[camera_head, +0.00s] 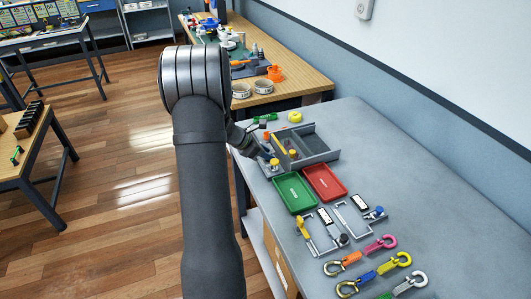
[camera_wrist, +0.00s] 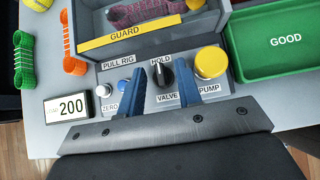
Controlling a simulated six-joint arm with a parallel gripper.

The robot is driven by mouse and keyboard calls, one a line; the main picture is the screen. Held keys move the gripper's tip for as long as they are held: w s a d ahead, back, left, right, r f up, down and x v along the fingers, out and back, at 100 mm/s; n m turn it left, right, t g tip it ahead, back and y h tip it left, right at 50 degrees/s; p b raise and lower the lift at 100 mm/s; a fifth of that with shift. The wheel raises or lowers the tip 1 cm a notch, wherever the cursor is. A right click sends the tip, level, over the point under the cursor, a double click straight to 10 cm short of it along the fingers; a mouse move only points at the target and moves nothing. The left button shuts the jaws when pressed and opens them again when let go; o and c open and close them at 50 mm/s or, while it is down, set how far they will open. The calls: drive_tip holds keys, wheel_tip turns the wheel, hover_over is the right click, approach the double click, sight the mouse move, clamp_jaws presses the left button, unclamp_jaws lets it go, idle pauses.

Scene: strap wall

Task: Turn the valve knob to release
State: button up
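The black valve knob (camera_wrist: 160,73) is on the grey pull rig panel in the wrist view, below the word "HOLD" and above "VALVE". A light pointer line shows on its top, directed up toward "HOLD". My gripper (camera_wrist: 161,71) is open, with one blue finger on the left of the knob and one on the right. Gaps show between the fingers and the knob; I cannot tell how deep the fingers sit beside it. In the head view my gripper (camera_head: 244,140) is at the rig's left side, largely hidden by my arm, and the knob cannot be made out.
A yellow pump button (camera_wrist: 209,63) is close to the right finger. A small zero button (camera_wrist: 103,90) and a display (camera_wrist: 70,106) reading 200 are at left. A yellow-edged guard (camera_wrist: 140,33) is behind.

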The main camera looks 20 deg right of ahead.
clamp_jaws()
